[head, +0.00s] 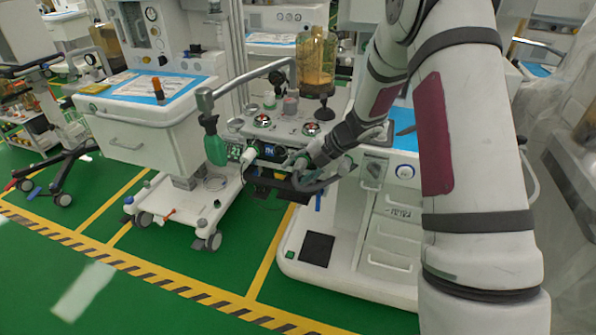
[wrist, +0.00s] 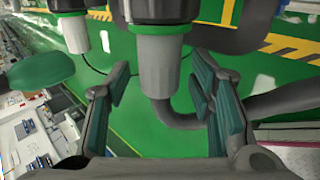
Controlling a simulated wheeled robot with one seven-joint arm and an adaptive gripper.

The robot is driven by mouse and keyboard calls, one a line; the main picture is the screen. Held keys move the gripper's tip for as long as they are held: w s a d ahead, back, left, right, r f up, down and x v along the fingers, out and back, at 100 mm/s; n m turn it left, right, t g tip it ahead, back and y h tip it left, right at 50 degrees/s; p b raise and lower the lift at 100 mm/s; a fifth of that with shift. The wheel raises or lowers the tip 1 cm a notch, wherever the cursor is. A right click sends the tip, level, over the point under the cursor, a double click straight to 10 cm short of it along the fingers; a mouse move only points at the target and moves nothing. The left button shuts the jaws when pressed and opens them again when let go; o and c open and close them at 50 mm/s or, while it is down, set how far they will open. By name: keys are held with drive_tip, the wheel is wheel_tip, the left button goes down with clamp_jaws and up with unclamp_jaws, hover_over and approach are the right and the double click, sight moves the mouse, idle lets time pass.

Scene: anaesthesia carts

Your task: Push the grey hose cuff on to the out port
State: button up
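In the wrist view, a light grey cylinder (wrist: 162,62) stands below a dark fitting with a green ring (wrist: 158,25). A darker grey hose (wrist: 180,120) curves away from its lower end to the right. I cannot tell where port ends and cuff begins, or how far one is on the other. In the head view my gripper (head: 303,172) is at the cart's front, small and partly hidden.
The anaesthesia cart (head: 290,122) carries gauges and an amber canister (head: 316,62). A green bag (head: 215,148) hangs at its left and also shows in the wrist view (wrist: 38,70). A bent grey tube (head: 240,80) rises above. Green floor (head: 150,255) is free in front.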

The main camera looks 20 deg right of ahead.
drive_tip(key=shift+r, duration=0.1)
drive_tip(key=v, duration=1.1)
drive_tip(key=shift+s+d+r, duration=0.25)
drive_tip(key=shift+d, duration=0.05)
